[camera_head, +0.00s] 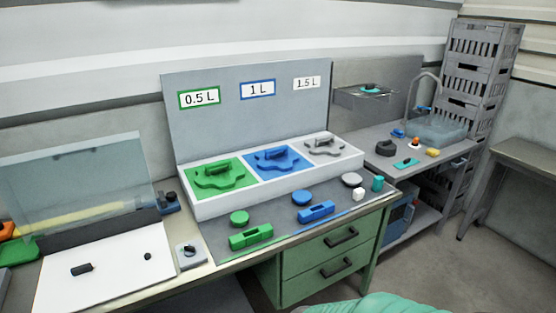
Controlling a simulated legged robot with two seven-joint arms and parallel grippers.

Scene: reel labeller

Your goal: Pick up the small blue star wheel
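A blue star-shaped wheel (277,158) lies in the blue middle section of the white-edged tray (225,204), below the 1 L sign. It has a raised handle-like bar on top. A smaller blue round piece (302,197) lies on the grey mat in front of the tray; at this size I cannot tell whether its rim is star-shaped. A blue block-like piece (316,212) lies just in front of it. Neither of my grippers shows in the head view.
A green star wheel (219,175) and a grey one (324,145) flank the blue one. Green pieces (250,236) lie front left on the mat. A clear panel (75,190) stands at left. A sink bench (445,158) is at right.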

